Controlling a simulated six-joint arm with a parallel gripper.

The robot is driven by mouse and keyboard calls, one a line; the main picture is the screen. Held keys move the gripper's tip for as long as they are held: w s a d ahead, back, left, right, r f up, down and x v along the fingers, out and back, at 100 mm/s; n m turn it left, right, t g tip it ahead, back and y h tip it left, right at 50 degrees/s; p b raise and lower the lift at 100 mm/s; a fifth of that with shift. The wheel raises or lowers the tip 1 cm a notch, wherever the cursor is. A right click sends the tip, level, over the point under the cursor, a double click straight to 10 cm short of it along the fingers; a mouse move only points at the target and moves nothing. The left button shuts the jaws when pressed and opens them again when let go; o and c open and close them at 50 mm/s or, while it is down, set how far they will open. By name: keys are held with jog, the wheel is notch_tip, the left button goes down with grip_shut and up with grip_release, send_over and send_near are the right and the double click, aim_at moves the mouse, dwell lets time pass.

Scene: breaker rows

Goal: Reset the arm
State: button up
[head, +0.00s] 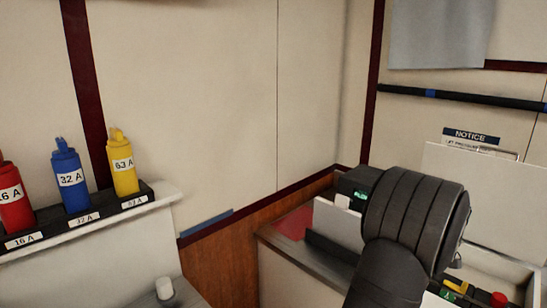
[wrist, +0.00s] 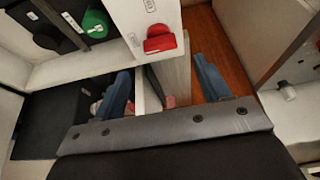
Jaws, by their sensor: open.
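My gripper (wrist: 162,66) shows in the wrist view with two blue fingers spread wide apart. It is open, and nothing is held between the fingers. A white panel edge and a strip of brown floor lie beyond them. In the head view my dark, ribbed arm stands at the right, in front of a white cabinet (head: 480,259). The gripper itself cannot be made out in that view.
Red (head: 13,196), blue (head: 70,176) and yellow (head: 122,164) labelled cylinders stand on a rack at the left. The wrist view shows a red knob (wrist: 160,42) and a green knob (wrist: 95,23) near the fingers. A notice sign (head: 471,137) is at the right.

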jog(key=v, duration=1.1)
jog(key=x, duration=1.7)
jog(key=shift+a+f, duration=0.15)
jog(key=shift+f, duration=0.05)
jog(key=shift+w+a+f, duration=0.1)
jog(key=shift+w+f, duration=0.1)
jog(key=shift+f, duration=0.15)
jog(key=m+t+h, duration=0.1)
jog(key=m, duration=0.2)
jog(key=shift+s+r+m, duration=0.1)
jog(key=shift+m, duration=0.3)
jog(key=m+h, duration=0.1)
jog(key=m, duration=0.1)
jog(key=m+h, duration=0.1)
jog(key=m, duration=0.1)
jog(key=shift+a+m, duration=0.2)
jog(key=shift+m, duration=0.2)
jog(key=shift+a+m+h, duration=0.1)
jog(key=shift+m+h, duration=0.7)
jog(key=shift+m, duration=1.4)
jog(key=shift+m+h, duration=0.7)
jog(key=shift+m, duration=1)
jog(key=shift+m, duration=0.4)
